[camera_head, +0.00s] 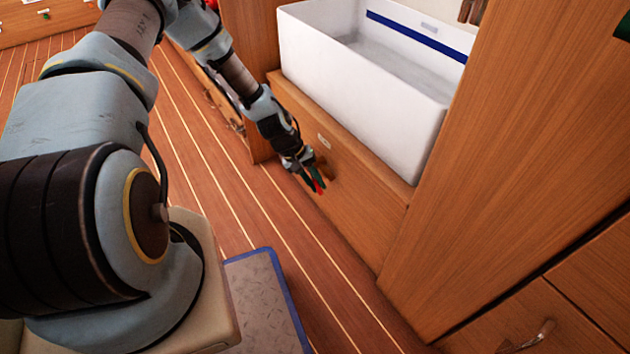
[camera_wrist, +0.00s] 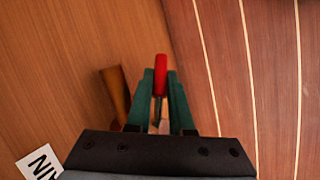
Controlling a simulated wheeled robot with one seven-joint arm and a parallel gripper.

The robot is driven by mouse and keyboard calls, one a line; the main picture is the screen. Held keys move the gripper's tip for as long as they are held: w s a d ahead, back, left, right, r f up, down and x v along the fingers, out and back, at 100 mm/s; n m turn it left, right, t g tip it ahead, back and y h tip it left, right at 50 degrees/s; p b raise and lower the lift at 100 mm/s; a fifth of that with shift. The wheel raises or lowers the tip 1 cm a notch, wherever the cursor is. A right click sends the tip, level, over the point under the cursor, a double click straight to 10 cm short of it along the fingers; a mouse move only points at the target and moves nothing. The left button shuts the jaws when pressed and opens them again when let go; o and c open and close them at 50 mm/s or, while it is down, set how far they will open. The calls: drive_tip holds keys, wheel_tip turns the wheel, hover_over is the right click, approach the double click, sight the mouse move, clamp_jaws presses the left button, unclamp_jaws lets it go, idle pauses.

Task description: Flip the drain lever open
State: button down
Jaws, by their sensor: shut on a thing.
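The drain lever has a red handle (camera_wrist: 160,66) and a thin metal stem, part of which shows between my fingers in the wrist view. My gripper (camera_wrist: 161,85) has green fingers, one on each side of the handle, and is shut on it. In the head view, my gripper (camera_head: 314,182) is low at the front of the wooden cabinet below the white basin, with a bit of red showing between its fingers. The lever's pivot is mostly hidden by my gripper. A white label (camera_wrist: 40,162) with dark letters is partly visible near the lever.
A brown wooden piece (camera_wrist: 116,92) sticks out from the panel close beside my left finger. The white basin (camera_head: 400,125) stands above on the cabinet ledge. A tall wooden panel (camera_head: 490,190) stands at right. The striped floor (camera_head: 205,165) beside the cabinet is open.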

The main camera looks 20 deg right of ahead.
drive_tip(key=shift+s, duration=0.15)
drive_tip(key=shift+g, duration=0.3)
drive_tip(key=c, duration=1.1)
unclamp_jaws()
